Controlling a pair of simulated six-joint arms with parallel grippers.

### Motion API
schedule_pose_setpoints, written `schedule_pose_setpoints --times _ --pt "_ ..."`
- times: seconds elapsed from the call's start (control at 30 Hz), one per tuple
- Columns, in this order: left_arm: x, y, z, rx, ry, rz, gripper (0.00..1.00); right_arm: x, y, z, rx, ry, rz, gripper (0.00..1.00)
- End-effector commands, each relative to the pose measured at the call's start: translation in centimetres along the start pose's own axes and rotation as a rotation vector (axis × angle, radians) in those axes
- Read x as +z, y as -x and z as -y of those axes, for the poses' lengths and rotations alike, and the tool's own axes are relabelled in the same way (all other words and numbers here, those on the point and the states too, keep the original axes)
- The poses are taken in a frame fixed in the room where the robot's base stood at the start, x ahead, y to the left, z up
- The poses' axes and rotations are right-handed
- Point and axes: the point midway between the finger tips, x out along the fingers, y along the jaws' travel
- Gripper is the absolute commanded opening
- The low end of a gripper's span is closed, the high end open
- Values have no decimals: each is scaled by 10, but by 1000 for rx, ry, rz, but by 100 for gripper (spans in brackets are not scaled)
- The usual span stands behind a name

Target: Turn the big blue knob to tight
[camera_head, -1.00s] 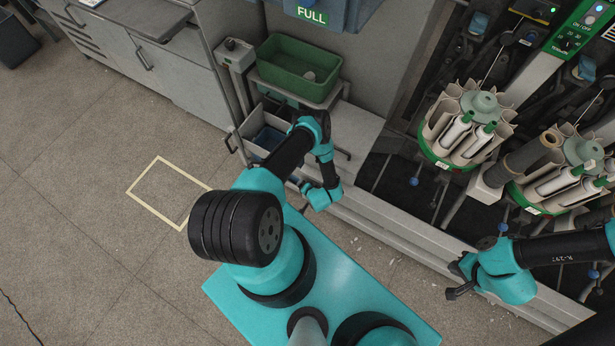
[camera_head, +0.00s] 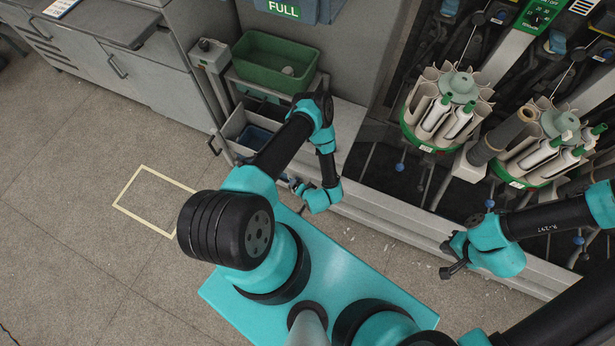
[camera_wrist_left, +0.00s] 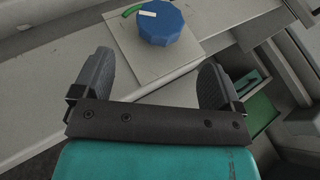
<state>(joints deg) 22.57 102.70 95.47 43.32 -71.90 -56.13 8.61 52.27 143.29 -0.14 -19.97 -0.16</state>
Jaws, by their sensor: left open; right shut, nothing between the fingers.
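The big blue knob (camera_wrist_left: 165,26) shows at the top of the left wrist view, on a pale square plate (camera_wrist_left: 155,55). A white bar marks its top, toward the left, and a green arc (camera_wrist_left: 132,10) lies on the plate at its left. My left gripper (camera_wrist_left: 156,60) is open and empty, with the knob beyond its fingertips and apart from them. In the head view my left gripper (camera_head: 294,187) is small by the machine's lower ledge, and I cannot make out the knob. My right gripper (camera_head: 447,259) is shut and empty in front of the machine.
A green bin (camera_head: 273,63) stands on a rack, with a grey drawer (camera_head: 235,128) below it. Spools in green-rimmed carriers (camera_head: 430,145) stand on the machine at the right. A green box (camera_wrist_left: 262,110) shows right of my left gripper. The floor at left is clear.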

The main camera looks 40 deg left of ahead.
Motion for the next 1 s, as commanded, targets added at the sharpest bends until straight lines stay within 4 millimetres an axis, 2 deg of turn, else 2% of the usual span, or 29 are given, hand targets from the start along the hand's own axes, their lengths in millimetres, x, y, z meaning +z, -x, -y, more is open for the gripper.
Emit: schedule_pose_setpoints --times 0.2,0.4,0.6,1.0 --pt "-1 43 0 1 -3 -2 91 0 0 0 0 0 0 0" --pt "0 68 0 1 -2 -1 91 0 0 0 0 0 0 0" --pt "0 75 0 0 1 0 91 0 0 0 0 0 0 0" --pt "-1 71 6 23 13 1 91 0 0 0 0 0 0 0"
